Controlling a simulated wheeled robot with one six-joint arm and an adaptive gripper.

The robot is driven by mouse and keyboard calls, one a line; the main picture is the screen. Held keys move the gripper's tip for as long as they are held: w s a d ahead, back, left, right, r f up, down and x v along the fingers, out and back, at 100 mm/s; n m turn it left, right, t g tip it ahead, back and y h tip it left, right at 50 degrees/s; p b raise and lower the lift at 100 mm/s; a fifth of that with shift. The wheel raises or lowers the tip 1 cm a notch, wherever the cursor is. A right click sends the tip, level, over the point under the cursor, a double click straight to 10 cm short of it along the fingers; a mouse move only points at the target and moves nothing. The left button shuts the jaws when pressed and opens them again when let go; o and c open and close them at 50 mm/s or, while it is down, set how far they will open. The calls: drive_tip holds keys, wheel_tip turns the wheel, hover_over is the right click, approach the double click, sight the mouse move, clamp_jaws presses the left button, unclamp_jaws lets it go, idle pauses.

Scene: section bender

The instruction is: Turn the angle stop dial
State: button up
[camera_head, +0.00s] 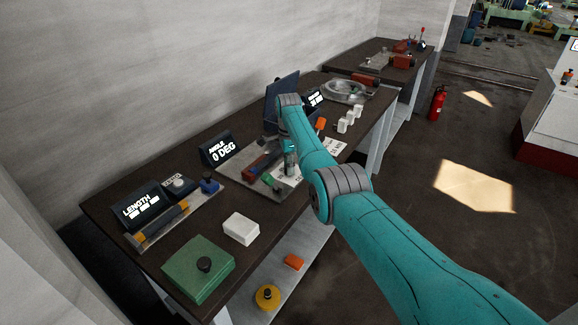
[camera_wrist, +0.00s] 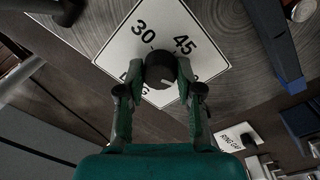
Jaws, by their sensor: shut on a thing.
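The angle stop dial is a round black knob (camera_wrist: 161,69) with a pale pointer mark, on a white plate (camera_wrist: 126,47) printed with 30 and 45. In the wrist view my gripper (camera_wrist: 160,78) has one finger on each side of the knob and is shut on it. The lower lettering on the plate is partly covered by the knob and fingers. In the head view my gripper (camera_head: 290,160) reaches down over the bench, and the knob cannot be made out there. The angle display (camera_head: 220,150) reads 0 DEG.
The dark bench (camera_head: 200,222) also holds a length display (camera_head: 141,206), a white box (camera_head: 241,228), a green block (camera_head: 198,268) with a black knob, and several white blocks near the front edge. A dark blue bar (camera_wrist: 275,45) lies right of the dial plate.

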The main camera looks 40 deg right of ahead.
idle(0.4)
drive_tip(key=o, duration=1.2)
drive_tip(key=shift+c, duration=0.2)
drive_tip(key=shift+r, duration=0.1)
wheel_tip(320, 180, up, 12)
drive_tip(key=shift+w+d, duration=0.15)
drive_tip(key=shift+w, duration=0.15)
